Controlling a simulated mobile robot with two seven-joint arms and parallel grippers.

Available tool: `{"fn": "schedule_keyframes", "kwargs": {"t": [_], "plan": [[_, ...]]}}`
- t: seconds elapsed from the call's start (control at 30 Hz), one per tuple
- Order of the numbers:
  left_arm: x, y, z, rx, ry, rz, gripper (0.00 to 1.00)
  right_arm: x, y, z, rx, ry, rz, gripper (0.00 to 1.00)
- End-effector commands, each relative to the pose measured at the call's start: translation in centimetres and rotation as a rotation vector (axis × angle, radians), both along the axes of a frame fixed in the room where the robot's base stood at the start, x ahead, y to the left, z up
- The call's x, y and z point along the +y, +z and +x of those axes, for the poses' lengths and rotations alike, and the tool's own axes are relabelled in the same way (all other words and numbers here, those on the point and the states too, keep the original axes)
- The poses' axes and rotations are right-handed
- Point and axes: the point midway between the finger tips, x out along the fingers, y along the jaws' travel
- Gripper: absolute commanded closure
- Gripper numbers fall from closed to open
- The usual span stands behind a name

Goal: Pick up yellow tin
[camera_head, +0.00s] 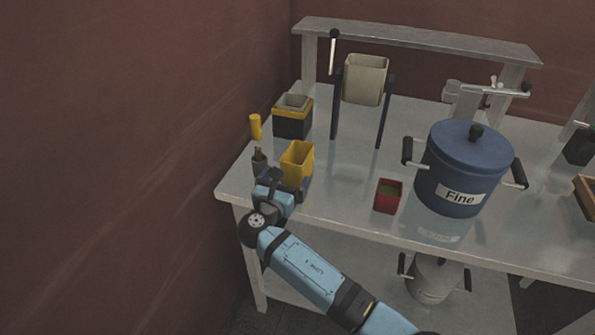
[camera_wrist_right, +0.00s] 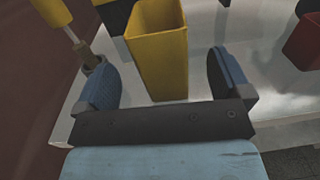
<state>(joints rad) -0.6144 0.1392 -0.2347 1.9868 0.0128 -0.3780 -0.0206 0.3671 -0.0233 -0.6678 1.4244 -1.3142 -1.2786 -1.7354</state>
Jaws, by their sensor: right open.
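The yellow tin (camera_head: 298,158) is an open-topped, upright, square-sided container on the left part of the metal table. My right gripper (camera_head: 281,180) is at the table's front left, just in front of the tin, and hides its lower part in the head view. In the right wrist view the yellow tin (camera_wrist_right: 158,50) stands ahead of the open right gripper (camera_wrist_right: 166,78), between the lines of its two blue-padded fingers. Nothing is held between the fingers. My left gripper is not in view.
A yellow-handled tool (camera_head: 255,127) stands in a small dark holder left of the tin. A black and yellow box (camera_head: 292,120) is behind. A red tin (camera_head: 388,196) and a blue pot marked Fine (camera_head: 462,172) stand to the right. A beige hopper (camera_head: 365,80) hangs on a stand behind.

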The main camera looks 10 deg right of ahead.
Motion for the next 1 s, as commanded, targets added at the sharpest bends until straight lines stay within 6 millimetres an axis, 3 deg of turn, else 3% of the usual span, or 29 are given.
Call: {"fn": "schedule_keyframes", "kwargs": {"t": [0.3,0.6,0.63,0.87,1.0], "plan": [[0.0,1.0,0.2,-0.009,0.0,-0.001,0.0,-2.4,0.0,3.6,-0.001,-0.002,-0.001,0.04],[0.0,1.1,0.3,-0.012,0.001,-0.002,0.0,-2.8,-0.1,4.2,-0.001,-0.001,0.001,0.04],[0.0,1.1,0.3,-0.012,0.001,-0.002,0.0,-2.8,-0.1,4.2,-0.001,-0.001,0.001,0.07],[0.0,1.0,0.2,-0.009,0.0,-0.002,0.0,-2.8,-0.1,4.2,-0.001,-0.001,0.001,0.59],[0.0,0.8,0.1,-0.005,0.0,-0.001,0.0,-2.8,-0.1,4.2,-0.001,-0.001,0.001,0.62]]}}
